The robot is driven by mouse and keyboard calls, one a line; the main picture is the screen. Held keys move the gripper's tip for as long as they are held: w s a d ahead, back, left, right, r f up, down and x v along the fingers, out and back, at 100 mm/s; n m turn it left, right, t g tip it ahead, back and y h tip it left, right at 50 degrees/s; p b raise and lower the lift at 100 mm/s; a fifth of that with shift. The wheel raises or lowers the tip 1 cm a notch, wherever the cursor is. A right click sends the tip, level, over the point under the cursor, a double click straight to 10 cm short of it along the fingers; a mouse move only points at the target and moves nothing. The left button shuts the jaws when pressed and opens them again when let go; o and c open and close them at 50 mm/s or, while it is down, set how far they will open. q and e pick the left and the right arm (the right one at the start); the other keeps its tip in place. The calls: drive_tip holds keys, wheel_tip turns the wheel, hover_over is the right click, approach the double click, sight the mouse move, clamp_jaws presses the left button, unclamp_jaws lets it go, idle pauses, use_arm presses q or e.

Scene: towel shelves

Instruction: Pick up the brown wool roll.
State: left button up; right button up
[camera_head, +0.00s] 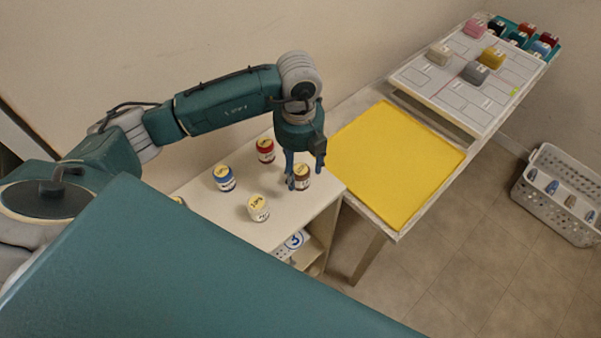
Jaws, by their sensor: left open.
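The brown wool roll (302,179) stands upright on the white shelf top (205,205), near its right end. It is a short brown cylinder with a pale yellow top. My left gripper (305,174) points down over it, open, with one finger at its left side and the other at its upper right. The fingers overlap the roll in the picture, and I cannot tell whether they touch it. My right gripper is not in view.
Red (265,151), blue (224,179) and white (258,209) rolls stand close by on the shelf top. A yellow mat (395,160) lies on the table to the right. A gridded board (450,100) holds coloured blocks. A white basket (556,217) stands far right.

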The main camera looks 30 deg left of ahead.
sight(300, 168)
use_arm(q)
wheel_tip(300, 168, down, 4)
drive_tip(key=shift+w+r+p, duration=0.15)
drive_tip(key=shift+r+p, duration=0.1)
drive_tip(key=shift+p, duration=0.3)
drive_tip(key=shift+f, duration=0.15)
drive_tip(key=c, duration=1.2)
drive_tip(key=shift+c, duration=0.3)
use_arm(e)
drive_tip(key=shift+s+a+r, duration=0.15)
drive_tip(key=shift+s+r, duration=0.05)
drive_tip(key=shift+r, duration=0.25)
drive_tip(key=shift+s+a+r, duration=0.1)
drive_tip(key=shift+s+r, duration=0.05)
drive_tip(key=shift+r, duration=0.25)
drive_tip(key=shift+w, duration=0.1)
